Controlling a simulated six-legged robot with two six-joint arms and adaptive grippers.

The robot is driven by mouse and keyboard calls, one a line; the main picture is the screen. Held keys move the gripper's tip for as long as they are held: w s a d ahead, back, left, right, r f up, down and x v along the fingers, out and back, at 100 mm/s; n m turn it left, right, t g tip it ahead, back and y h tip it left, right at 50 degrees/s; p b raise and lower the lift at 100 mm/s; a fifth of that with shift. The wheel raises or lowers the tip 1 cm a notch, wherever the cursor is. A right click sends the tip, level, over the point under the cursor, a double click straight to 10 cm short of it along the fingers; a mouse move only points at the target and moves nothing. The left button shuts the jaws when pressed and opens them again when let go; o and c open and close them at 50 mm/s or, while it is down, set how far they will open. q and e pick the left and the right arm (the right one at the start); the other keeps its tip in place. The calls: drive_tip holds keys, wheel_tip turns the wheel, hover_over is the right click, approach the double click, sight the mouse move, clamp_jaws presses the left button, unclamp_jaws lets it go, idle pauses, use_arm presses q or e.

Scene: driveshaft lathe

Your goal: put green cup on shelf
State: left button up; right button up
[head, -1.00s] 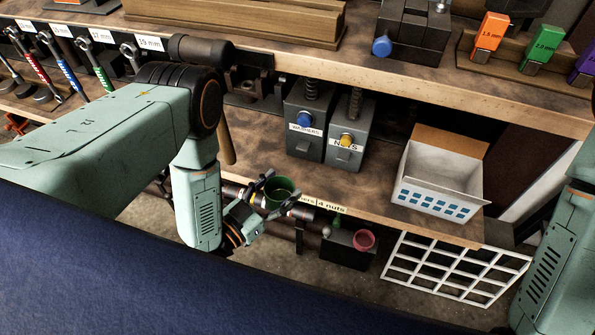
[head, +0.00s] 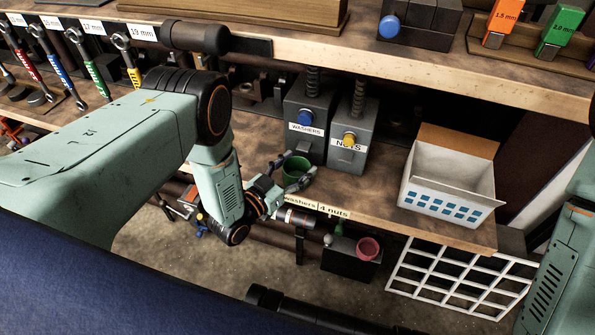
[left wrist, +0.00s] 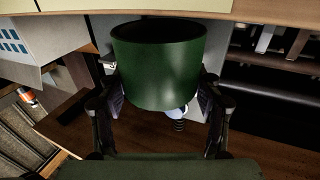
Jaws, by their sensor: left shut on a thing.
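The green cup (head: 296,168) is held in my left gripper (head: 288,177), at the front edge of the wooden shelf (head: 390,205), in front of the washers dispenser. In the left wrist view the green cup (left wrist: 158,65) fills the upper middle, with the fingers of my left gripper (left wrist: 160,100) closed on both its sides. I cannot tell whether the cup's base touches the shelf. My right gripper is not in view; only part of that arm shows at the right edge.
Washers (head: 308,125) and nuts (head: 348,140) dispensers stand behind the cup. A white open box (head: 450,180) stands on the shelf at right. A pink cup (head: 368,249) sits below the shelf edge. An upper shelf (head: 420,68) overhangs. Bare shelf lies between the dispensers and the box.

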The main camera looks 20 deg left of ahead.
use_arm(q)
drive_tip(key=shift+w+f, duration=0.4)
drive_tip(key=shift+f, duration=0.2)
drive_tip(key=shift+r, duration=0.1)
drive_tip(key=shift+b, duration=0.3)
drive_tip(key=shift+f, duration=0.25)
drive_tip(key=o, duration=1.1)
drive_tip(key=shift+o, duration=0.2)
